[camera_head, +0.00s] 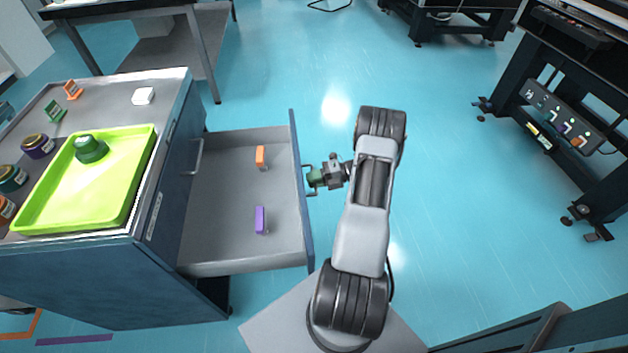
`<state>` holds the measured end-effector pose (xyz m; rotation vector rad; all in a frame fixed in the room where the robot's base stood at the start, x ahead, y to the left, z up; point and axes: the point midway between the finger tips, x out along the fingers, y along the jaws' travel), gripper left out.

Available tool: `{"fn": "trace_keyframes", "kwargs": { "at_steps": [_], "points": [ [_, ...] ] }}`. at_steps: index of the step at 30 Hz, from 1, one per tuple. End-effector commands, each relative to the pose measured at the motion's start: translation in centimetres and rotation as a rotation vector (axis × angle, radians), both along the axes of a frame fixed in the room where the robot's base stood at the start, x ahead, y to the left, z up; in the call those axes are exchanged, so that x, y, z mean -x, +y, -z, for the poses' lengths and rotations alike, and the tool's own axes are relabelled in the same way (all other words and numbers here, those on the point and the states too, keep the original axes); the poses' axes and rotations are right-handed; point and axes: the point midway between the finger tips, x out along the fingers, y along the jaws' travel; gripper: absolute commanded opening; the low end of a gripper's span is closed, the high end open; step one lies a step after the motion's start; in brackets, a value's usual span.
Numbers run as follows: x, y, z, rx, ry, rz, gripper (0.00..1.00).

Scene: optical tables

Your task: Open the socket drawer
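The open drawer (221,224) sticks out to the right from the blue cabinet (165,225). An orange block (260,156) and a purple block (260,219) stand apart on its grey floor. My gripper (313,178) is at the outer side of the drawer's front panel (299,185), by its handle (308,193). The fingers are small here and partly merge with the handle, so I cannot tell whether they are closed on it. Another handle (197,157) shows on the cabinet face, above the open drawer. No label naming the drawer is readable.
A green tray (110,205) with a green knob-like object (90,148) sits on the cabinet top, among jars and small stands. Blue floor (470,220) is clear right of my arm. A black bench (580,110) stands at the right, a table (120,10) at upper left.

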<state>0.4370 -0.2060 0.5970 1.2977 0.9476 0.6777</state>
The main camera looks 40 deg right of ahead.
Motion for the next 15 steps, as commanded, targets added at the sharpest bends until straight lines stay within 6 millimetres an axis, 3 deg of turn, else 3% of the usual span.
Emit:
{"fn": "trace_keyframes", "kwargs": {
  "at_steps": [4, 15],
  "points": [
    [0.10, -0.03, 0.04, -0.002, 0.001, 0.000, 0.37],
    [0.62, -0.94, -0.15, -0.002, 0.001, 0.002, 0.37]
  ]
}}
